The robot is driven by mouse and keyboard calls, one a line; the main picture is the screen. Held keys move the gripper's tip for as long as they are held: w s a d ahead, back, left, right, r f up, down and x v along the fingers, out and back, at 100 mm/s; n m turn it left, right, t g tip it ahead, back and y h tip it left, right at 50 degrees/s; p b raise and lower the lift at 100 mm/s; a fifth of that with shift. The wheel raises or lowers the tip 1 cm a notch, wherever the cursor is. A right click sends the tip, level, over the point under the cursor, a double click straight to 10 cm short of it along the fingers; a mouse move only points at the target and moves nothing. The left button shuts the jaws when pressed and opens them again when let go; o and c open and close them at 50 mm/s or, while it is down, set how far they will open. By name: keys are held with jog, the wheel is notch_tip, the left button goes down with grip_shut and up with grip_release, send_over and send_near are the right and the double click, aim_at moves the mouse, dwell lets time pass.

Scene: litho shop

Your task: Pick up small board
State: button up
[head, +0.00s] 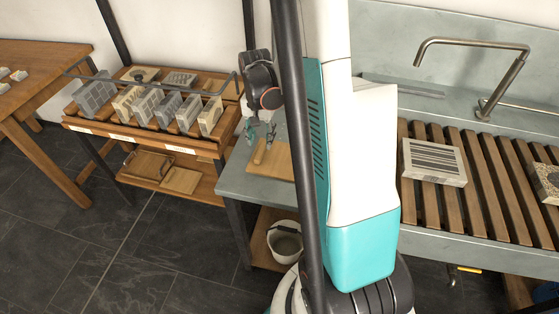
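A small light wooden board (283,160) lies flat on the grey-green counter, partly hidden behind my arm column. A short wooden stick-like piece (260,151) lies on its left part. My gripper (260,134) points down near the board's back left edge. Its two fingers are apart, and I see nothing between them. I cannot tell how high the fingers are above the counter. Another small wooden board (181,180) lies on the lower shelf of the rack at left, beside a wooden tray with a handle (148,164).
The wooden rack (150,137) holds several printed blocks upright, with a dark rail above. A slatted drain board (418,205) at right carries a striped block (434,160) near a tap (498,82). A white bucket (285,241) stands below the counter. The tiled floor at left is clear.

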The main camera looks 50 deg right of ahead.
aim_at(261, 150)
jog(key=f+b, duration=0.2)
jog(key=f, duration=0.3)
jog(key=shift+a, duration=0.2)
grip_shut()
